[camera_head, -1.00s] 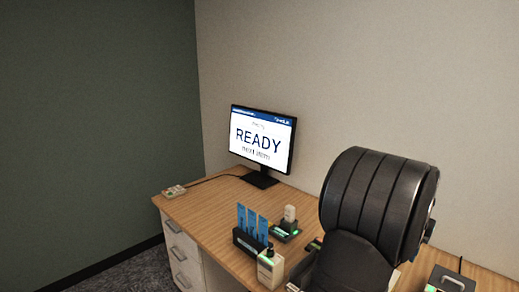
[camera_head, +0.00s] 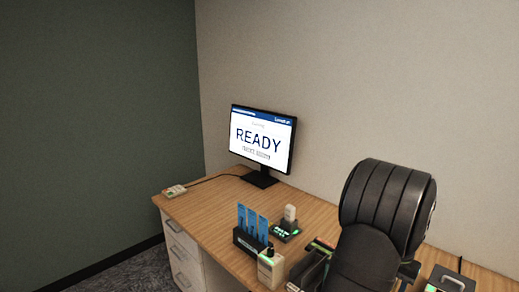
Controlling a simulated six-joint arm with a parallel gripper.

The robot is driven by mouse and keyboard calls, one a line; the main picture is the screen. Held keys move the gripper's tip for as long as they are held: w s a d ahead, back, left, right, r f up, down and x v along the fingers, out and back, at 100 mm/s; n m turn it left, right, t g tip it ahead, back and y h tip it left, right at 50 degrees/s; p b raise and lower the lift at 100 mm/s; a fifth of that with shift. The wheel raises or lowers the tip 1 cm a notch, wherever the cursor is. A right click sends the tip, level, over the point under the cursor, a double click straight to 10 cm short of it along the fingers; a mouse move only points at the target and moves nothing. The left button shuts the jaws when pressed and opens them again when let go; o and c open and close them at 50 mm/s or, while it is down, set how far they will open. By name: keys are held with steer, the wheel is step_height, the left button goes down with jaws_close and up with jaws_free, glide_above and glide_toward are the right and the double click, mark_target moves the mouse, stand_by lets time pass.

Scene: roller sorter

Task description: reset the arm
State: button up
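My arm, a large black ribbed shape, stands at the right in front of the wooden desk (camera_head: 205,210) and covers part of it. My gripper does not show in this view, so its fingers cannot be seen. No held thing is visible.
A monitor (camera_head: 263,138) reading "READY" stands at the desk's back. A black holder with blue strips (camera_head: 252,224), a white bottle-like item (camera_head: 270,268), a small dock (camera_head: 285,230) and a dark tray (camera_head: 312,266) sit left of my arm. A box (camera_head: 450,281) lies at right. The desk's left is mostly clear.

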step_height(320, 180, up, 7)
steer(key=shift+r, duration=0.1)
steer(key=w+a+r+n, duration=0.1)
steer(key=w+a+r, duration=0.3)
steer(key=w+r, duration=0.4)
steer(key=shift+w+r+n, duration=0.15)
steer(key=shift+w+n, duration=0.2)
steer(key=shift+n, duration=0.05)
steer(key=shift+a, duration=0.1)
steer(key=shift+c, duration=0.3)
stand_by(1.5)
